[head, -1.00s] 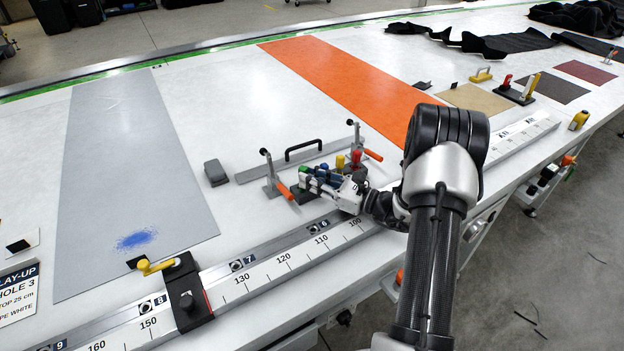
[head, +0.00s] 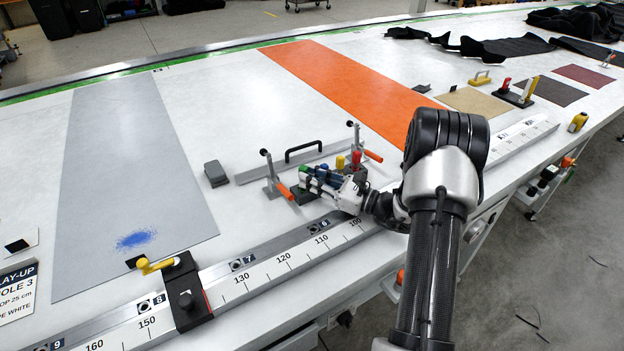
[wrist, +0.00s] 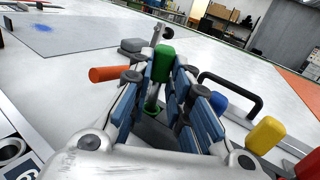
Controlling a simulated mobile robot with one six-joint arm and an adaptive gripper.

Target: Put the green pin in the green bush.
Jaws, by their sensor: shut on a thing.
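The green pin (wrist: 163,62) shows its green head between the blue-padded fingers of my gripper (wrist: 172,85) in the wrist view. My gripper is shut on it. A small green ring, which looks like the green bush (wrist: 152,106), shows low between the fingers. The fingers hide most of the pin's lower part, so I cannot tell whether its tip is in the bush. In the head view, my gripper (head: 318,178) is low over the fixture beside the ruler rail, with the green head (head: 305,170) at its tip.
Yellow (wrist: 266,135) and blue (wrist: 218,101) knobs stand right of my gripper in the wrist view, with a red one at the edge. An orange-handled clamp (head: 272,178) stands close on the left. A black-handled bar (head: 295,158) lies behind.

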